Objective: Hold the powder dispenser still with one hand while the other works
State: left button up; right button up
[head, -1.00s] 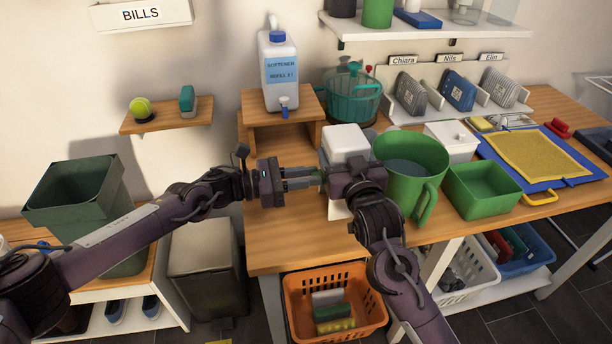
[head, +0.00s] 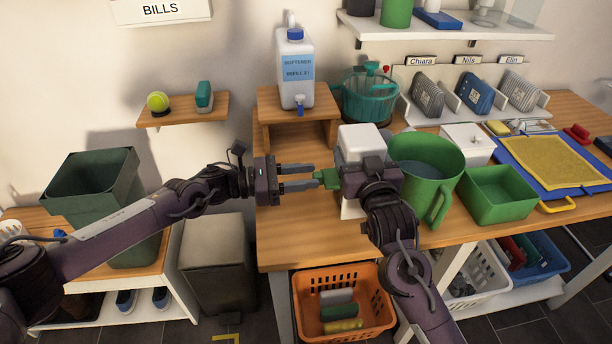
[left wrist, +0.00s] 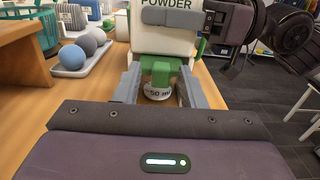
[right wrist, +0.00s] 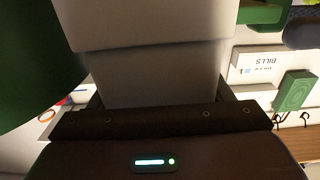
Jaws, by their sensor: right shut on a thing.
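The powder dispenser (head: 360,142) is a white box standing upright on the wooden counter, with a green part (head: 328,178) sticking out on its left. In the left wrist view the dispenser (left wrist: 165,35) reads "POWDER", and the green part (left wrist: 160,72) ends in a white face with partly legible lettering. My left gripper (head: 312,178) is open, its fingertips close to the end of the green part, one on each side in the wrist view. My right gripper (right wrist: 160,95) is shut on the dispenser's white body; its arm hides part of the dispenser in the head view.
A green jug (head: 425,170) stands close right of the dispenser, then a green tub (head: 497,195). A softener bottle (head: 296,72) stands on a wooden riser behind. An orange basket (head: 345,305) is below. The counter front left of the dispenser is clear.

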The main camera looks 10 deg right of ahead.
pick_arm(q)
jog(key=shift+o, duration=0.2)
jog(key=a, duration=1.2)
jog(key=shift+s, duration=0.25)
jog(key=shift+d+r, duration=0.15)
jog(key=d, duration=1.2)
jog(key=shift+w, duration=0.15)
grip_shut()
